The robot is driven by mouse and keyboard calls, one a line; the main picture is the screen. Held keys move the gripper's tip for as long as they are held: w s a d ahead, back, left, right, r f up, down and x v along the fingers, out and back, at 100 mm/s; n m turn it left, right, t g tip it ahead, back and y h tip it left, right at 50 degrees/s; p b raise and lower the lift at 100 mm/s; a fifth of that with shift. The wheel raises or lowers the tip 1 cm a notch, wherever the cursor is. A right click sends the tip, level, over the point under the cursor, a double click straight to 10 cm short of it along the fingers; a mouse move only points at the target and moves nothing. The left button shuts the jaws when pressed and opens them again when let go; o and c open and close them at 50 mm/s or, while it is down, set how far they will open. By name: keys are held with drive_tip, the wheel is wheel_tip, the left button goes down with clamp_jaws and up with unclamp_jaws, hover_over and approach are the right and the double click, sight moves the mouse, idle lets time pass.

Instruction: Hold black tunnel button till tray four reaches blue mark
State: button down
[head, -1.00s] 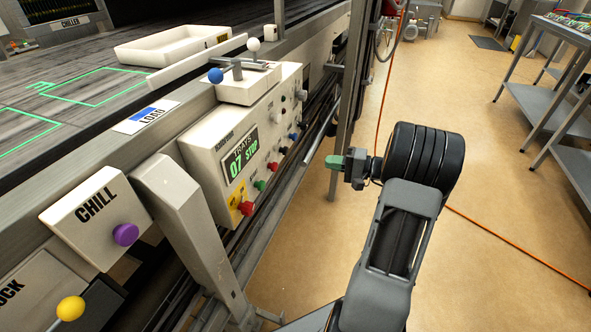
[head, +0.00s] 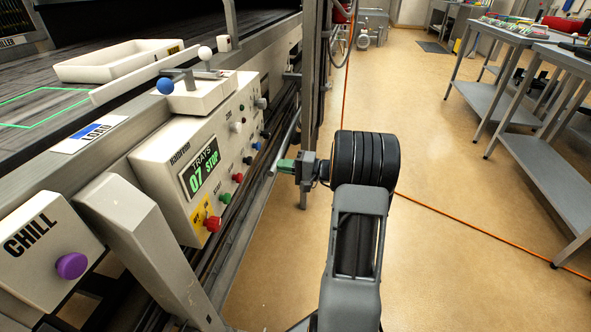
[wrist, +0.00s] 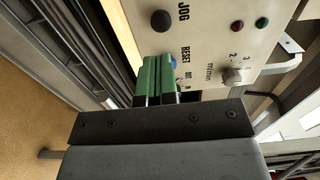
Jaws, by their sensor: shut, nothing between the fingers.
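The control panel (head: 190,160) on the conveyor side has a display reading "TRAYS 07 STOP". Its black button (head: 265,134) is also in the wrist view (wrist: 161,21), beside the word JOG. My gripper (head: 280,166) has green fingers, shut and empty, just right of the panel in the head view. In the wrist view the fingertips (wrist: 156,62) are below the black button and partly cover a blue button (wrist: 174,62) by RESET; contact cannot be told. A white tray (head: 85,71) lies on the belt; its number is not readable. A blue mark (head: 90,131) is on the LOAD label.
A red button (head: 212,224) and a green button (head: 225,198) are low on the panel. A CHILL box (head: 40,245) with a purple button stands at left. A metal post (head: 309,110) rises beyond my gripper. Open floor lies right, with an orange cable and steel tables (head: 540,150).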

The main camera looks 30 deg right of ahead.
sight(252, 162)
drive_tip(key=b+x, duration=0.1)
drive_tip(key=x, duration=0.6)
drive_tip(key=shift+w+a+b, duration=0.3)
drive_tip(key=shift+b, duration=0.05)
